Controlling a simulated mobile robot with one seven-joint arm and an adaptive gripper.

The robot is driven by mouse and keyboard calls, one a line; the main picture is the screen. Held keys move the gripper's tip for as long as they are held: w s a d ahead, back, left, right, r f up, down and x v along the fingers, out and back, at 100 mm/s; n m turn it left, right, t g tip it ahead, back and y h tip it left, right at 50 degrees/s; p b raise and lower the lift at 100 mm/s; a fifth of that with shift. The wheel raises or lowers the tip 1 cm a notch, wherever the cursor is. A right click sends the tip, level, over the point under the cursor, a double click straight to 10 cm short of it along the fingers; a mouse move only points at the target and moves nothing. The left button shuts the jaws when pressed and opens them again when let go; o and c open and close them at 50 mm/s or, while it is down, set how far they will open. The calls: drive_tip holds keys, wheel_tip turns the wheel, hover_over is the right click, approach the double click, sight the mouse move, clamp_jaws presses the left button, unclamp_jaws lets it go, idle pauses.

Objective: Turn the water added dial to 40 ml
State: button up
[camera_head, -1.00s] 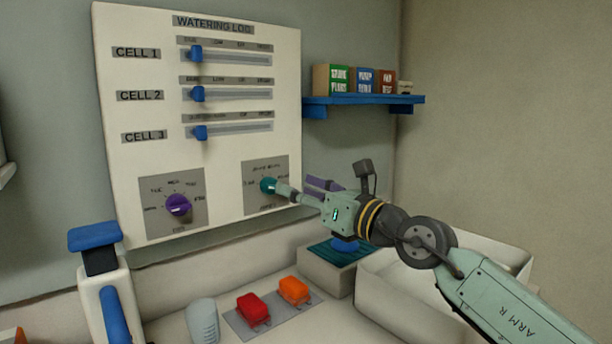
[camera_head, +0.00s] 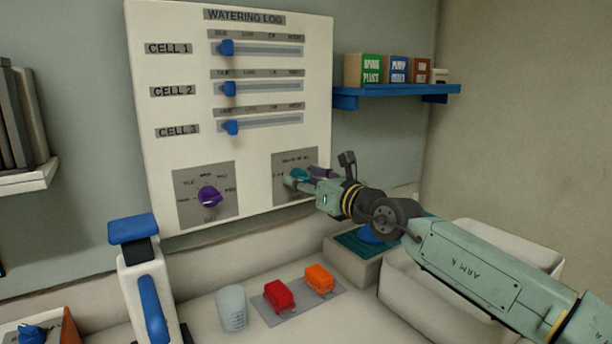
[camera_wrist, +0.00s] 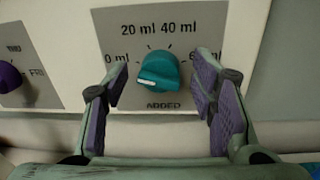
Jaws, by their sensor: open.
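The teal water added dial (camera_wrist: 160,70) sits on a grey plate (camera_wrist: 207,23) marked 0, 20, 40 and 60 ml. The white mark on its lower face points left, towards the 0 ml side. In the head view the dial (camera_head: 297,175) is partly covered by my gripper (camera_head: 308,180). In the wrist view my gripper (camera_wrist: 161,82) is open, with one purple-padded finger on each side of the dial. Gaps show between both fingers and the dial.
A purple day dial (camera_head: 210,196) is on the same white board (camera_head: 165,85), left of the teal dial. Three blue sliders are above. A blue shelf (camera_head: 395,91) with small boxes is at right. A cup, red and orange blocks and a white bin (camera_head: 400,292) are below.

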drive_tip(key=shift+c, duration=0.2)
drive_tip(key=c, duration=1.1)
